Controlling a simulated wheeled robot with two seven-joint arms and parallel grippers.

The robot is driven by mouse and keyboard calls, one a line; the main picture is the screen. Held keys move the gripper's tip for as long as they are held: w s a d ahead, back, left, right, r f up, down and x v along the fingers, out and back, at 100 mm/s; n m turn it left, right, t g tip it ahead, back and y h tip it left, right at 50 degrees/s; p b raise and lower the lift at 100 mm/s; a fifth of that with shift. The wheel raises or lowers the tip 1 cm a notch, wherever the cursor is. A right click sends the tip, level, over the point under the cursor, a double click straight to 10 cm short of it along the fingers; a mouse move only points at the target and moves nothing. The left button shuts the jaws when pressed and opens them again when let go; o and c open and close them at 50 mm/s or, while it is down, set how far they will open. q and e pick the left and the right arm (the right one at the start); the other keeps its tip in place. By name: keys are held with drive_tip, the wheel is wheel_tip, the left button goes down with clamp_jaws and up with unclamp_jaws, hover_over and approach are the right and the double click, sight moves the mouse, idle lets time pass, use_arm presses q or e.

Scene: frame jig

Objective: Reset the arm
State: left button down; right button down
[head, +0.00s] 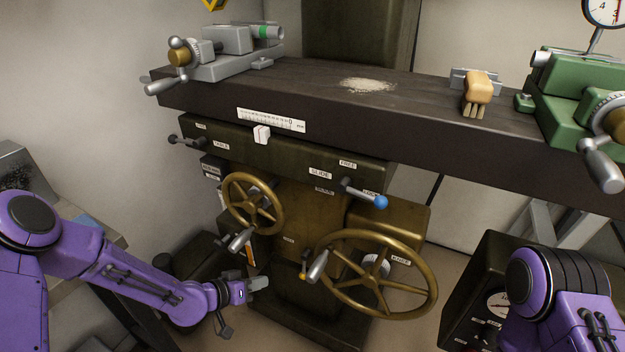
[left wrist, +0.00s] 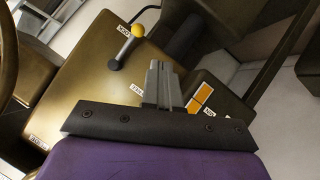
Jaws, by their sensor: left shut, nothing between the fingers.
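My left arm reaches in from the lower left in the head view. Its left gripper (head: 259,284) is low in front of the machine's column, below the small brass handwheel (head: 236,206). The left wrist view shows the grey fingers (left wrist: 162,85) shut together with nothing between them. They point towards the olive-brown machine body, beside a short lever with a yellow knob (left wrist: 126,47). I cannot tell whether they touch anything. Part of my right arm shows at the lower right of the head view, but its gripper is out of the picture.
A large brass handwheel (head: 428,300) stands right of my left gripper. Above are a blue-knobbed lever (head: 368,196) and the long dark machine table (head: 310,88). The table carries a grey fixture (head: 228,42), pale chips (head: 368,85), a brush (head: 477,90) and a green fixture (head: 575,95).

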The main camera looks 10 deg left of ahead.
use_arm(q)
drive_tip(key=s+a+f+n+g+y, duration=0.2)
drive_tip(key=s+f+y, duration=0.1)
drive_tip(key=s, duration=0.7)
drive_tip(key=s+a+f+n+g+y+p, duration=0.1)
drive_tip(key=s+a+f+n+g+y, duration=0.1)
drive_tip(key=s, duration=0.8)
drive_tip(key=s+a+f+n+g+y, duration=0.2)
drive_tip(key=s+a+f+n+y, duration=0.1)
drive_tip(key=s, duration=0.7)
drive_tip(key=a+f+y, duration=0.1)
drive_tip(key=y, duration=0.1)
drive_tip(key=shift+s+a+f+n+y, duration=0.2)
drive_tip(key=shift+s+f+n+y, duration=0.1)
drive_tip(key=shift+f, duration=0.1)
